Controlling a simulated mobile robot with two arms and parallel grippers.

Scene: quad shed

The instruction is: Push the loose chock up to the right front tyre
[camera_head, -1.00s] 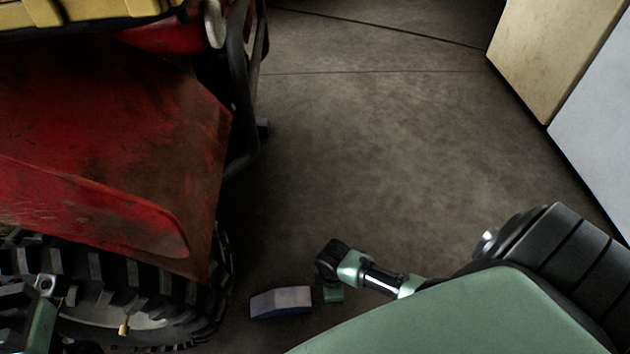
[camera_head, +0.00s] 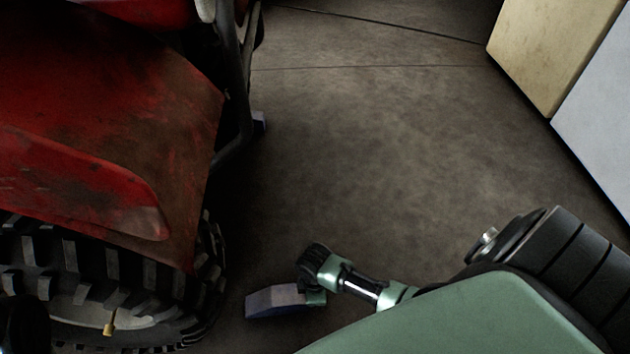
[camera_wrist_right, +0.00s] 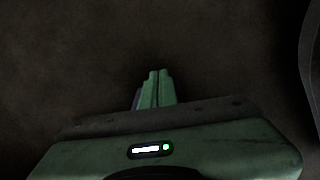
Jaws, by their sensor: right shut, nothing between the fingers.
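The loose chock (camera_head: 275,300), a grey-blue wedge block, lies on the floor just right of the big knobbly tyre (camera_head: 112,282) in the head view. A narrow strip of dark floor shows between them. My right gripper (camera_head: 316,298) is low at the chock's right end, shut and empty. Its fingers meet or overlap that end in the picture; firm contact is hard to tell. In the right wrist view the shut green fingers (camera_wrist_right: 157,88) point ahead, with a thin bluish sliver of the chock (camera_wrist_right: 135,99) at their left. My left gripper's fingers are not visible.
The quad's red, scuffed fender (camera_head: 110,150) overhangs the tyre, and a dark tube bar (camera_head: 239,110) rises beside it. Another small bluish block (camera_head: 259,122) sits farther off by the bar. Pale cabinets (camera_head: 555,55) stand at the right. The middle floor is clear.

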